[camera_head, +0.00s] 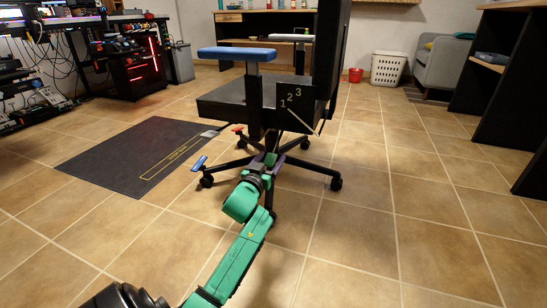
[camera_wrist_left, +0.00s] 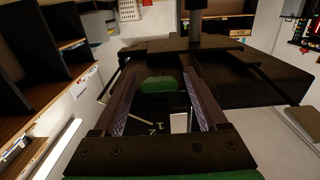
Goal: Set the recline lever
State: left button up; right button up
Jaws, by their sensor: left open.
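A black office chair (camera_head: 240,103) stands in the middle of the head view. Its near side has a dark panel (camera_head: 288,92) marked 1, 2 and 3. A thin pale lever (camera_head: 303,123) slants down to the right just below the numbers. My left gripper (camera_head: 271,147) is below the seat edge, to the lower left of the lever, apart from it in the picture. In the left wrist view, its two fingers (camera_wrist_left: 160,78) are spread and show nothing gripped. The panel's numbers (camera_wrist_left: 150,128) show upside down between them. My right gripper is out of view.
A blue armrest (camera_head: 237,53) overhangs the seat, and the tall backrest (camera_head: 331,50) rises at right. A dark mat (camera_head: 112,160) lies left. The tiled floor at right is clear.

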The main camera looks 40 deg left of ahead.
pick_arm(q)
jog(key=shift+s, duration=0.1)
grip_shut()
dwell(1.2)
